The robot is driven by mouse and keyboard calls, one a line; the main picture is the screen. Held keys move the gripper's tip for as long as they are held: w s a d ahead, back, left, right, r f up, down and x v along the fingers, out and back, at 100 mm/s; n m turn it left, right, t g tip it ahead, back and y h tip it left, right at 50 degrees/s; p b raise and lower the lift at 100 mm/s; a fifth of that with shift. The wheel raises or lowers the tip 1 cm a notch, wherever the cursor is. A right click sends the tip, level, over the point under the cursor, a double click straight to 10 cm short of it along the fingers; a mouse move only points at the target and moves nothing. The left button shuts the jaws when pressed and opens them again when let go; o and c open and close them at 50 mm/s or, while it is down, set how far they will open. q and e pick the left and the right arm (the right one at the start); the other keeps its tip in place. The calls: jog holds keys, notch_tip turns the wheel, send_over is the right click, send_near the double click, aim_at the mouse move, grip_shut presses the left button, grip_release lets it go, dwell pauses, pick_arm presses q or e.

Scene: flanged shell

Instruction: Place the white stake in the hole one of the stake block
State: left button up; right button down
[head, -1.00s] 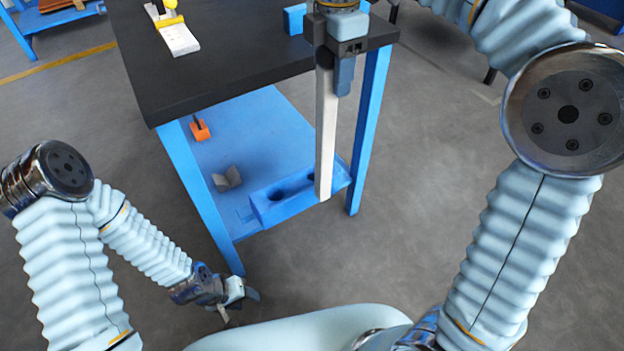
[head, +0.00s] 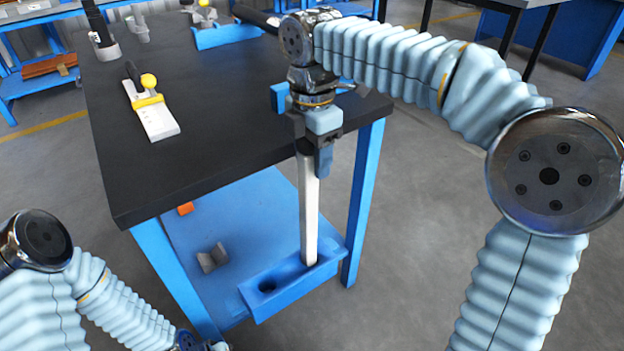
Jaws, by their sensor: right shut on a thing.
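The white stake (head: 308,212) hangs upright in my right gripper (head: 312,152), which is shut on its upper end beside the table's front right corner. The blue stake block (head: 285,293) is on the table's lower shelf, near its front edge. One round hole shows open in its left part. The stake's lower end meets the block's top at its right part, where a dark opening partly shows. I cannot tell how deep the end is in it. My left gripper (head: 216,346) is cut off by the bottom edge, low at the left, and its fingers are hidden.
The black tabletop (head: 215,110) carries a white-and-yellow tool (head: 152,112) and a blue holder (head: 228,35) at the back. A grey V-shaped piece (head: 212,258) and an orange piece (head: 186,208) are on the lower shelf (head: 235,225). A blue table leg (head: 363,200) stands right of the stake.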

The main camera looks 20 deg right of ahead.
aim_at(313, 171)
jog(key=shift+f, duration=1.8)
jog(key=shift+c, duration=2.3)
grip_release()
notch_tip(313, 171, up, 12)
jog(key=shift+r+p, duration=0.1)
jog(key=shift+p, duration=0.5)
